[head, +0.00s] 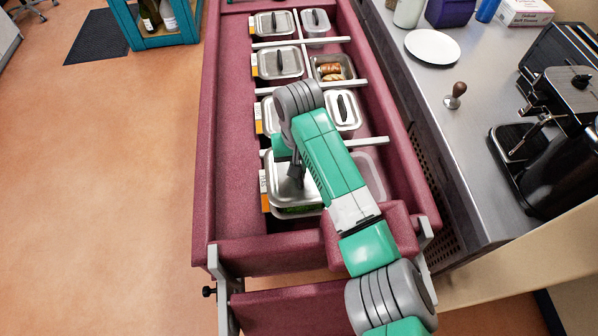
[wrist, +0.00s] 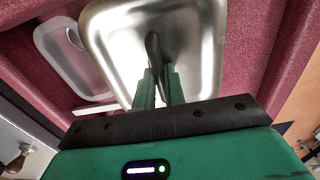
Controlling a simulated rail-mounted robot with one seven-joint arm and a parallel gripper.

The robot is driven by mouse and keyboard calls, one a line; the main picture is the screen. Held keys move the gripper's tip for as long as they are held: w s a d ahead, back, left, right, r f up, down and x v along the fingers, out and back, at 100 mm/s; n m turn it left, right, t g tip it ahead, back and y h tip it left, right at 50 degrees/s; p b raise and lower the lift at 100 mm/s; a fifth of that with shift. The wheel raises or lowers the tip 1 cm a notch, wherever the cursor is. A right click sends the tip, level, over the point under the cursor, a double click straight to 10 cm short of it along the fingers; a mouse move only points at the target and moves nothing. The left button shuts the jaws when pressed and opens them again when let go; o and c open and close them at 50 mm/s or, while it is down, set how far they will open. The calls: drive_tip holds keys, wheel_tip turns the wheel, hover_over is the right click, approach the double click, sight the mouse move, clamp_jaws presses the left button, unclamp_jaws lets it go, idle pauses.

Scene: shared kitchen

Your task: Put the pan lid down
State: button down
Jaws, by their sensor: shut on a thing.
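The pan lid (wrist: 198,45) is a silver rectangular lid with a dark upright handle (wrist: 153,48). My gripper (wrist: 159,75) is shut on this handle. In the head view the lid (head: 280,168) is over the front left pan (head: 286,214), and my gripper (head: 294,182) points down at it. A strip of green shows at the pan's near edge, below the lid. I cannot tell whether the lid rests on the rim or hangs just above it. My forearm hides the lid's right part.
The maroon counter (head: 232,200) holds several other lidded pans. One pan of brown food (head: 332,72) is open. A translucent empty-looking pan (head: 370,175) is right of the lid. A steel worktop (head: 440,130) with a white plate (head: 432,46) and coffee machine (head: 565,100) runs along the right.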

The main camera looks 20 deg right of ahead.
wheel_tip(320, 180, up, 3)
drive_tip(key=shift+r, duration=0.2)
drive_tip(key=w+a+r+n, duration=0.1)
drive_tip(key=a+r, duration=0.1)
drive_tip(key=a, duration=0.6)
drive_tip(key=w+a+r+n, duration=0.1)
drive_tip(key=a+r+n, duration=0.1)
drive_tip(key=a, duration=0.7)
drive_tip(key=shift+w+r, duration=0.25)
drive_tip(key=shift+w, duration=0.15)
